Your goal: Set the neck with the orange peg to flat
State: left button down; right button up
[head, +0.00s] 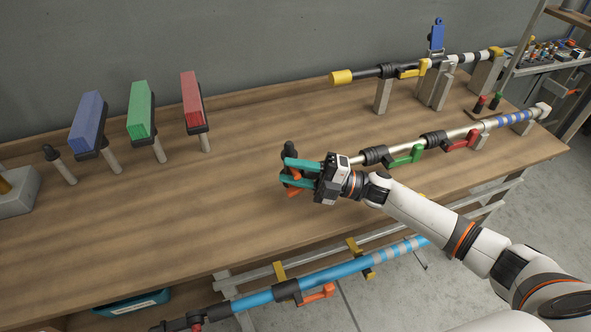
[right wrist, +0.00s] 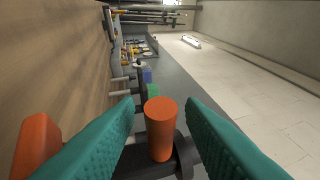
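The orange peg (right wrist: 160,128) stands up from a black bracket (right wrist: 186,157) in the right wrist view. In the head view a bit of orange (head: 295,174) shows between the fingers, beside a dark knob (head: 290,149); most of the neck is hidden by my gripper. My right gripper (head: 285,174) has teal fingers. They are open on either side of the peg, with a gap on both sides. A second orange piece (right wrist: 36,145) shows at the left of the wrist view. The neck's tilt cannot be told. My left gripper is not in view.
Blue (head: 87,122), green (head: 142,110) and red (head: 192,99) blocks stand on posts at the left. Poles with green (head: 405,157) and yellow (head: 411,71) handles lie at the right. A blue pole (head: 330,282) runs below the table's front edge. The table (head: 190,220) is clear front left.

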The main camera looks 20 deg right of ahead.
grip_shut()
